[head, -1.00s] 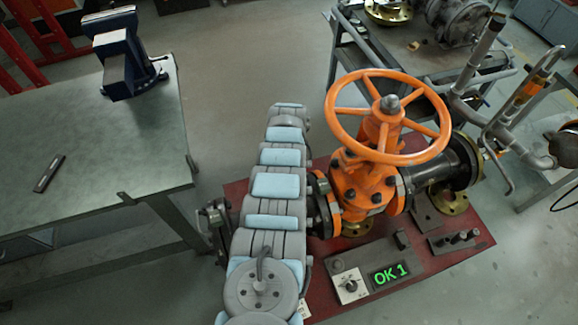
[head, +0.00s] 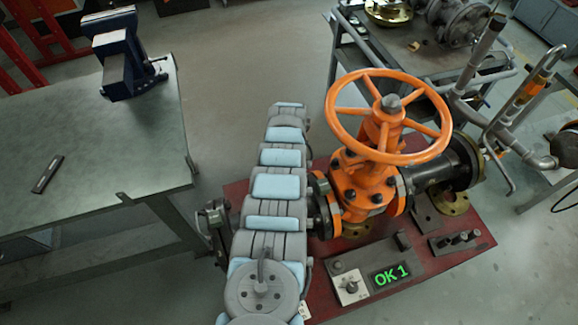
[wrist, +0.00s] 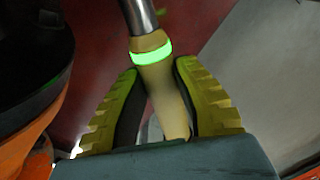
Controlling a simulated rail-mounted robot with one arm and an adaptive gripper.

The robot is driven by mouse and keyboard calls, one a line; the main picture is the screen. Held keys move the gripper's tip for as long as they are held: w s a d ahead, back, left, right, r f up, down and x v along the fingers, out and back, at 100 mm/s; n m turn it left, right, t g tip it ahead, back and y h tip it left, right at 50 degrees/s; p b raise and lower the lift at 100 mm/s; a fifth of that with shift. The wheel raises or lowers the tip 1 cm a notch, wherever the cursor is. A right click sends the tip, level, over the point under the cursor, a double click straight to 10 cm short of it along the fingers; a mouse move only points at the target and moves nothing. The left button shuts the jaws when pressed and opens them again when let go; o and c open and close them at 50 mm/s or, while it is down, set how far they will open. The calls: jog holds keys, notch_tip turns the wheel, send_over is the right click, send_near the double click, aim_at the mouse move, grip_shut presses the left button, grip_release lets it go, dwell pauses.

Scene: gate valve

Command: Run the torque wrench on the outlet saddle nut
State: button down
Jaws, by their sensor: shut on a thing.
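In the wrist view, my gripper (wrist: 160,100) has its two ribbed yellow-green fingers on either side of a pale yellow handle, shut on it. The handle belongs to the torque wrench (wrist: 166,88). A glowing green ring (wrist: 151,54) circles it, and a bare metal shaft (wrist: 140,15) runs up out of the picture. The wrench's far end is outside this view. In the head view my arm hides the gripper and the wrench. The orange gate valve (head: 365,180) stands right of my arm. I cannot make out the outlet saddle nut.
A workbench (head: 90,170) with a blue vise (head: 125,60) is at left. A cart (head: 420,60) with pipework stands behind right. In the wrist view, a dark round part (wrist: 30,60) is close at left.

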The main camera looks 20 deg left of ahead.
jog(key=shift+f+b, duration=0.45)
jog(key=shift+b, duration=0.05)
jog(key=shift+f+b, duration=1.6)
jog(key=shift+f, duration=0.15)
dwell(1.8)
jog(key=shift+r, duration=0.3)
dwell(1.3)
jog(key=shift+r+p, duration=2.05)
jog(key=shift+p, duration=0.15)
jog(key=shift+a, duration=0.15)
